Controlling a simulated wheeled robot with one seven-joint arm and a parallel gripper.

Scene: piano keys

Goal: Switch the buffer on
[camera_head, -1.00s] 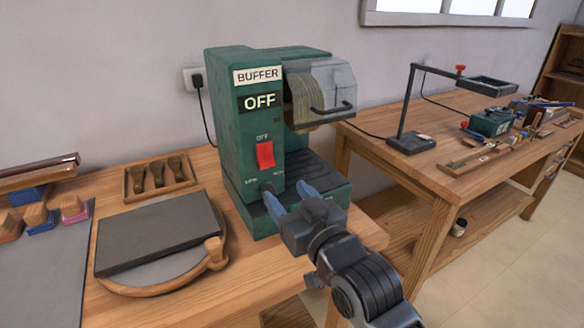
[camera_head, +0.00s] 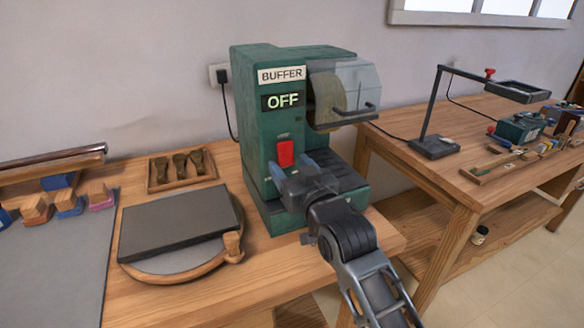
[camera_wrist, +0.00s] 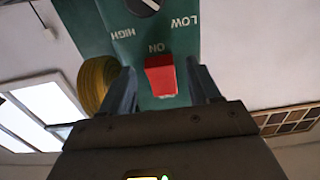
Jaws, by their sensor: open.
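The green buffer (camera_head: 255,130) stands on the wooden bench, and its display (camera_head: 283,99) reads OFF. A red rocker switch (camera_head: 286,152) is on its front face below the display. My gripper (camera_head: 281,176) is open and empty just in front of the face, at the switch's lower part. In the wrist view, which is turned over, the red switch (camera_wrist: 160,75) lies between my two fingers, with the ON label (camera_wrist: 156,48) beside it. I cannot tell whether a finger touches it. My gripper hides the dial in the head view; it shows in the wrist view (camera_wrist: 147,4).
The buffing wheel (camera_head: 328,94) sits under a clear guard at the buffer's right. A dark slab (camera_head: 178,222) on a round wooden board and a small tool tray (camera_head: 182,170) lie to the left. A second bench (camera_head: 470,150) with a lamp stands at the right.

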